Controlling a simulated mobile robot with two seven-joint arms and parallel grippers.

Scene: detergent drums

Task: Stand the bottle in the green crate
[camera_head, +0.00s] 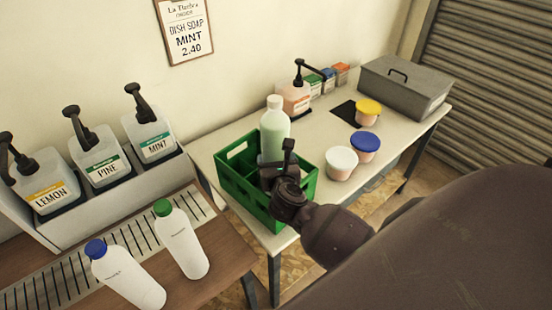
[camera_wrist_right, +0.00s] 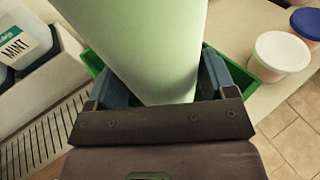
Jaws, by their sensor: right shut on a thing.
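A pale green bottle (camera_head: 274,130) with a white cap stands upright at the green crate (camera_head: 247,195) on the white table. Its lower part is hidden by the crate wall and my gripper. My right gripper (camera_head: 278,172) is shut on the bottle from the near side. In the right wrist view the bottle (camera_wrist_right: 150,45) fills the space between the two fingers (camera_wrist_right: 155,85), with green crate edges (camera_wrist_right: 262,72) on either side. I cannot tell whether the bottle's base touches the crate floor. My left gripper is not in view.
Tubs with a white lid (camera_head: 341,160), blue lid (camera_head: 365,145) and yellow lid (camera_head: 368,112) stand right of the crate. A grey metal box (camera_head: 400,88) is at the back right. Two white bottles (camera_head: 182,240) and labelled pump dispensers (camera_head: 100,158) are on the left.

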